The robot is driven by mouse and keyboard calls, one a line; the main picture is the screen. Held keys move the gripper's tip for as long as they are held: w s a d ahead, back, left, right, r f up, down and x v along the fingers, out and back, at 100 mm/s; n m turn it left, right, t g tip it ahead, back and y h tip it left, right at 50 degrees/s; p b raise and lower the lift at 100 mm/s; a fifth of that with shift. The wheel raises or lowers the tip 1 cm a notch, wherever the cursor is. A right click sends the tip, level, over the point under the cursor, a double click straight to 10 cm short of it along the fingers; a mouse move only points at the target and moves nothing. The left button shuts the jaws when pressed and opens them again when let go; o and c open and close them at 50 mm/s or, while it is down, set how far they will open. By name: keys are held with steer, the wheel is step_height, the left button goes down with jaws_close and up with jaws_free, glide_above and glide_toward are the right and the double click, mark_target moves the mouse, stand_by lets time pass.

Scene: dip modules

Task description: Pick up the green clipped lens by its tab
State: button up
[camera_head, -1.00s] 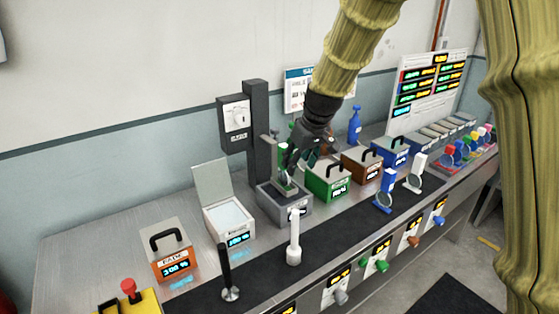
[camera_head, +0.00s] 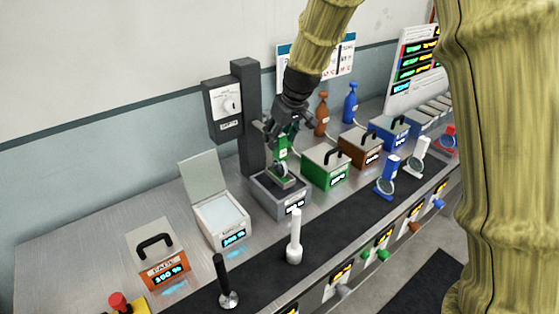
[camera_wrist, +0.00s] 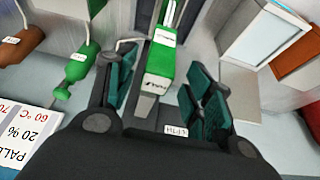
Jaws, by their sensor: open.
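The green clipped lens has an upright green tab (camera_head: 281,143) and a round lens below it. It stands over the grey dip box (camera_head: 270,203) in the head view. In the wrist view the green tab (camera_wrist: 161,62) sits upper middle, with a small label on its end. My gripper (camera_head: 285,133) is open above the lens, fingers pointing down. In the wrist view its dark teal fingers (camera_wrist: 163,88) are spread to the left and right of the tab, with gaps on both sides. The lens itself is mostly hidden in the wrist view.
A dark column (camera_head: 246,120) with a dial box stands just left of my gripper. A green module (camera_head: 326,172) stands close on the right, with a brown one (camera_head: 360,150) beyond. An open-lidded white box (camera_head: 221,218) stands left. A white handle (camera_head: 294,238) stands in front.

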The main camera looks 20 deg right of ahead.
mark_target(280, 157)
steer(key=shift+w+f, duration=0.3)
steer(key=shift+w, duration=0.15)
steer(key=shift+s+f+p, duration=0.25)
steer(key=shift+s+p, duration=0.1)
steer(key=shift+p, duration=0.35)
steer(key=shift+w+f, duration=0.15)
steer(key=shift+f, duration=0.2)
steer(key=x, duration=0.1)
steer(key=p+x, duration=0.1)
steer(key=x, duration=0.1)
steer(key=shift+w+d, duration=0.1)
steer(key=shift+w, duration=0.25)
steer(key=shift+s+r, duration=0.15)
steer(key=shift+s, duration=0.15)
steer(key=shift+w, duration=0.15)
steer(key=shift+c, duration=0.4)
steer(key=shift+f, duration=0.2)
steer(key=c, duration=0.3)
steer(key=shift+r, duration=0.15)
jaws_close()
